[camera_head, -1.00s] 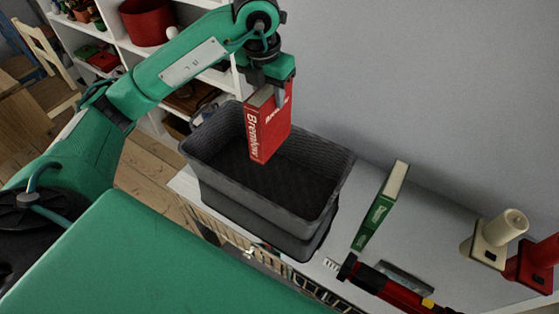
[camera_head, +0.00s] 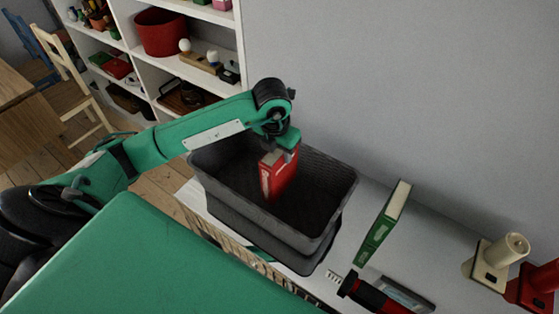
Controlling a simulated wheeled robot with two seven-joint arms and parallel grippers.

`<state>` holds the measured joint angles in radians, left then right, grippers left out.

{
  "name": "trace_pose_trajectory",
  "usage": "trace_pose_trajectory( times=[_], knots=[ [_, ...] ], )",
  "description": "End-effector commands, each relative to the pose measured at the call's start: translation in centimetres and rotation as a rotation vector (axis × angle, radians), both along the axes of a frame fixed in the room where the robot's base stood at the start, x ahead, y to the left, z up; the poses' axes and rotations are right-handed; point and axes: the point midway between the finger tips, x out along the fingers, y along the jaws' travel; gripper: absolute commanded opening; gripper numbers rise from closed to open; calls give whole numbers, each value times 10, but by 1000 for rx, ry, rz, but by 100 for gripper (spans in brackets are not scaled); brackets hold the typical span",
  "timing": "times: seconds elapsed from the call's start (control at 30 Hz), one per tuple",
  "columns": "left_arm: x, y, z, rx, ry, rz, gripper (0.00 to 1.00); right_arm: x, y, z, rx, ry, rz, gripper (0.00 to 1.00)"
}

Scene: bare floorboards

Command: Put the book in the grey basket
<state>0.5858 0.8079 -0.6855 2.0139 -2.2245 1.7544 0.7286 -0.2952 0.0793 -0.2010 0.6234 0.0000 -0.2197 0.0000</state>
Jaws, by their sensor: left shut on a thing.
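A red book (camera_head: 277,175) with white lettering hangs upright in my left gripper (camera_head: 285,148), which is shut on its top end. The book's lower part is down inside the grey basket (camera_head: 335,200), below the rim level as seen from above. I cannot tell whether its bottom touches the basket floor. The basket stands on a white surface, and the rest of its inside looks empty. A green book (camera_head: 383,222) stands on the same surface to the right of the basket. My right gripper is not in view.
A red and black tool (camera_head: 365,292) lies right of the basket near the front edge. A cream holder (camera_head: 495,260) and a red one (camera_head: 540,285) stand farther right. A wall rises behind, and a white shelf (camera_head: 240,40) with a red pot (camera_head: 160,32) is at the upper left.

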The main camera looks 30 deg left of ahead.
Motion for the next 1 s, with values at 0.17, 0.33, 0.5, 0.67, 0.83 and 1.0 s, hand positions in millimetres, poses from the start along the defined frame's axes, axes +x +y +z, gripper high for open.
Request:
trace_pose_trajectory(
  times=[0.17,0.33,0.5,0.67,0.83,1.0],
  knots=[
    [1,0,-13,-1,-2,0,0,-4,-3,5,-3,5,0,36],
    [0,0,-34,0,2,1,0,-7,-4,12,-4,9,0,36],
    [0,0,-54,0,-1,0,0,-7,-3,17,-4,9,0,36],
    [1,0,-57,0,-3,0,0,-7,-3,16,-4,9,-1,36],
    [1,0,-58,0,-3,0,0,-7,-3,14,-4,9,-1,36],
    [0,0,-60,0,-1,-1,54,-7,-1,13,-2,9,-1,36]
  ],
)
